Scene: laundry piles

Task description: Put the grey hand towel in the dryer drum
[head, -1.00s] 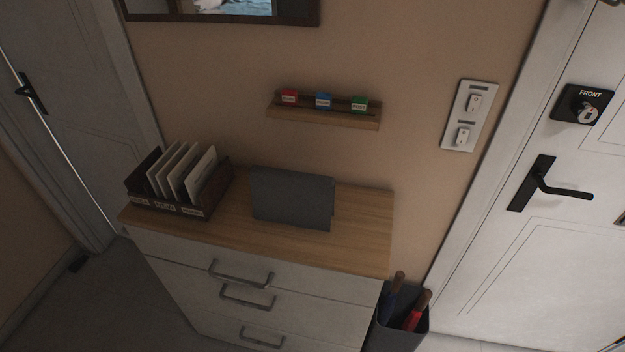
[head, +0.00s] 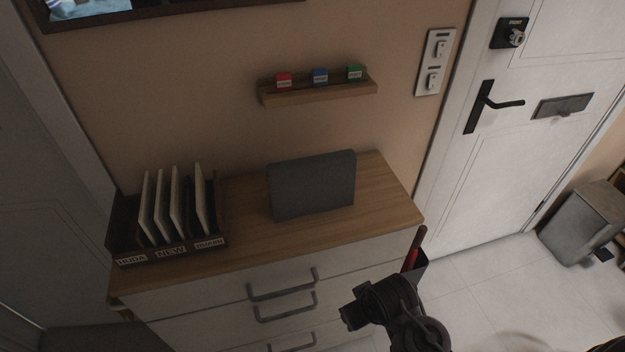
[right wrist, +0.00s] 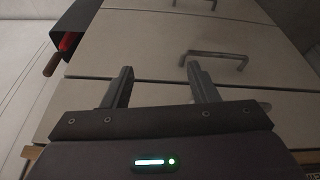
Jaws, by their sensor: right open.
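A grey slab-like thing (head: 312,185) stands on the wooden top of a chest of drawers in the head view. Its front is flat and plain, and I cannot tell whether it is a folded towel or a box. No dryer drum is in view. My right gripper (right wrist: 159,82) is open and empty in the right wrist view, its fingers pointing toward the pale drawer fronts. In the head view, part of my dark right arm shows at the bottom, in front of the chest. My left gripper is not in view.
The chest of drawers (head: 385,205) bears a letter rack (head: 120,240) at left. A small shelf (head: 315,92) with red, blue and green blocks hangs above. A dark bin (head: 418,268) stands beside the chest. The white door (head: 470,190) and a grey bin (head: 590,225) are at right, with clear floor between.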

